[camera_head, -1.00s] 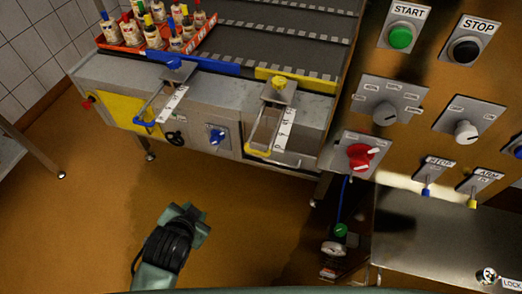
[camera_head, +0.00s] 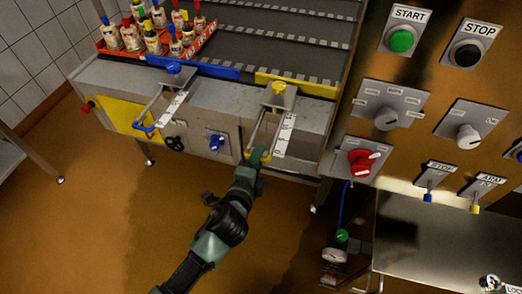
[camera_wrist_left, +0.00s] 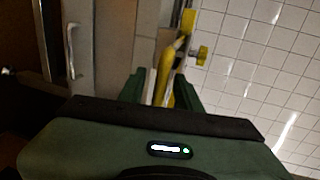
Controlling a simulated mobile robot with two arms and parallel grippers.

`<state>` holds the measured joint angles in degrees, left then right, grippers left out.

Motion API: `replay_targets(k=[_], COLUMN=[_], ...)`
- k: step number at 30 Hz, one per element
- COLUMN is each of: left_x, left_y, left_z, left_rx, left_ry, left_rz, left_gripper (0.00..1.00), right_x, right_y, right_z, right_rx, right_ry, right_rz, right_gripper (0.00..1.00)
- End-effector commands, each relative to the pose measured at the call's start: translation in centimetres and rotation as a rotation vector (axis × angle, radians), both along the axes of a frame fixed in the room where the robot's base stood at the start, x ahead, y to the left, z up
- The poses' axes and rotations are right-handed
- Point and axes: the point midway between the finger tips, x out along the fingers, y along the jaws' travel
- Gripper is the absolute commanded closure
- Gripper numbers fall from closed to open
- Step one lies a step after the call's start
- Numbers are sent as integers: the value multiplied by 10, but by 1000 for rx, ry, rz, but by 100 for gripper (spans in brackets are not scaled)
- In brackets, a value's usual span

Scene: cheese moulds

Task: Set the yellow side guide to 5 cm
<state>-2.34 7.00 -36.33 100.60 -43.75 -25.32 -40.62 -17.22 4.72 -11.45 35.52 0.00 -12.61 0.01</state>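The yellow side guide (camera_head: 310,87) is a bar along the conveyor's near edge, right of the blue guide. Its yellow knob (camera_head: 279,88) sits on a bracket, with rods and a white scale strip (camera_head: 285,135) running toward me; the scale reading is too small to read. My left gripper (camera_head: 256,160) is at the guide's yellow handle at the near end of the rods, partly hiding it. In the left wrist view the yellow handle (camera_wrist_left: 167,88) lies between the fingers, which look apart, nearer the right finger. My right gripper is not in view.
The blue guide (camera_head: 215,71) has its own handle (camera_head: 143,127) to the left. A red crate (camera_head: 127,52) of bottles stands on the conveyor. A control panel with a red switch (camera_head: 361,163) is close on the right. Open floor lies in front.

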Motion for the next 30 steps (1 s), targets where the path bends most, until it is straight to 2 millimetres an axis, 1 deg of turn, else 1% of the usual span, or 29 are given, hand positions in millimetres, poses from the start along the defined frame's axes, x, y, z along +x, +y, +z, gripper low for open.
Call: replay_targets(k=[1,6,15,17,18,19,30], left_x=[7,21,22,22,22,22,22], left_y=[-2,-7,-7,-7,-7,-7,-7], left_z=[-1,-4,-5,-5,-5,-5,-6], left_rx=[-1,-1,-2,-2,-2,-2,-2], left_ry=[-1,-1,2,2,2,2,3], left_rz=[1,0,1,2,2,2,2], left_gripper=[66,66,66,83,94,100,100], right_x=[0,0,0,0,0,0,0], right_y=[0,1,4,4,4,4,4], right_z=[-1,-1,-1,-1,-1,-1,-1], right_rx=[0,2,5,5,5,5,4], right_ry=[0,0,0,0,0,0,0], right_rz=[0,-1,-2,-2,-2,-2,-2], right_gripper=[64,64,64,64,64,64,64])
